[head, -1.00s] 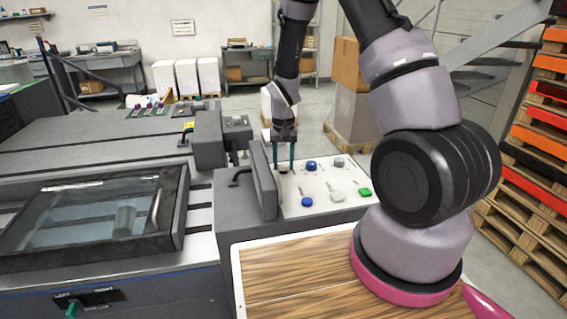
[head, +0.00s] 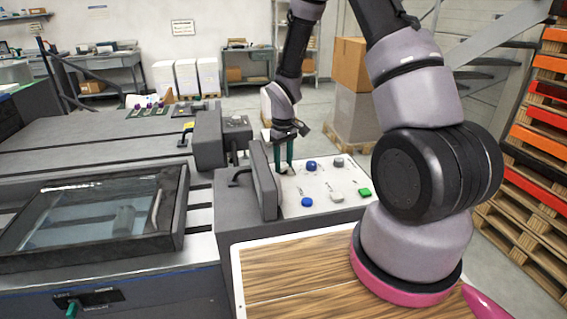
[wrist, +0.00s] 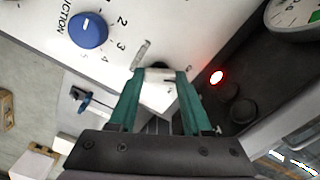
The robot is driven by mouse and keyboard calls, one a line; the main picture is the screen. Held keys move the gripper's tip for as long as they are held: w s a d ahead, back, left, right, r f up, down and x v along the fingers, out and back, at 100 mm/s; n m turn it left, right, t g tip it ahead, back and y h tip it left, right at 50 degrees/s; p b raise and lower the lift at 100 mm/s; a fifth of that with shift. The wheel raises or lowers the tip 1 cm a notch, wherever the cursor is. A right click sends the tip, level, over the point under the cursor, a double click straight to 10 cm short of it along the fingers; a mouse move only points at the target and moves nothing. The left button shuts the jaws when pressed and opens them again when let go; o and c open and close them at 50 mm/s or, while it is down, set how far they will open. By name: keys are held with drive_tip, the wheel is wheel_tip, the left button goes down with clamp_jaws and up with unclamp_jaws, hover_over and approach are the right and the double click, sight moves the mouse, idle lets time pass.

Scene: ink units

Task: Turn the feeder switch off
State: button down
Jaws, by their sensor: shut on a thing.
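My gripper (head: 284,167) reaches down to the far left corner of the white control panel, beside the upright dark plate. In the wrist view its two green fingers (wrist: 160,76) are closed around a pale handle with a dark part behind it, which I take as the feeder switch (wrist: 159,92). The fingers hide much of the switch in the head view, and I can read no label on it. A blue suction dial (wrist: 88,31) with numbers around it is left of the fingers in the wrist view.
The dark plate (head: 264,181) stands close left of my fingers. The wrist view shows a lit red lamp (wrist: 217,77) and a gauge (wrist: 293,15).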

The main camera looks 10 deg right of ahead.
sight(284, 165)
idle(0.4)
drive_tip(key=shift+c, duration=1.7)
unclamp_jaws()
wheel_tip(284, 165, up, 11)
